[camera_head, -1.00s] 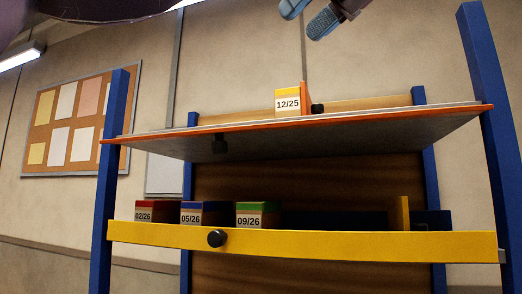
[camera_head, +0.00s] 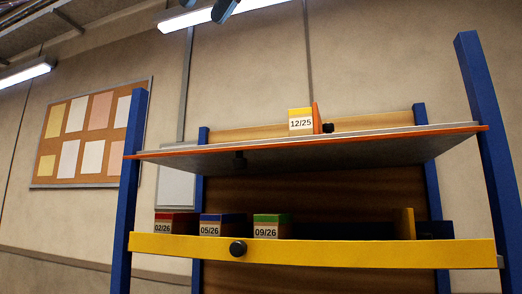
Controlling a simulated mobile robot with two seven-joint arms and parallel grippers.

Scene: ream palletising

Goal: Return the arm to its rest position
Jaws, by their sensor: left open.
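My left gripper (camera_head: 205,9) shows only in part at the top edge of the head view, in front of the ceiling lamp. Its two blue-grey fingertips are apart and nothing is seen between them. It is above and to the left of the upper shelf, clear of it. A ream labelled 12/25 (camera_head: 300,122) with a yellow top stands on the upper shelf (camera_head: 320,141), beside an orange divider (camera_head: 317,118). My right gripper is not seen.
The lower shelf has a yellow front rail (camera_head: 330,252). Behind it stand reams 02/26 (camera_head: 163,229), 05/26 (camera_head: 210,230) and 09/26 (camera_head: 266,231), with an empty stretch to their right. Blue posts (camera_head: 485,130) flank the shelves. A pinboard (camera_head: 88,132) hangs on the left wall.

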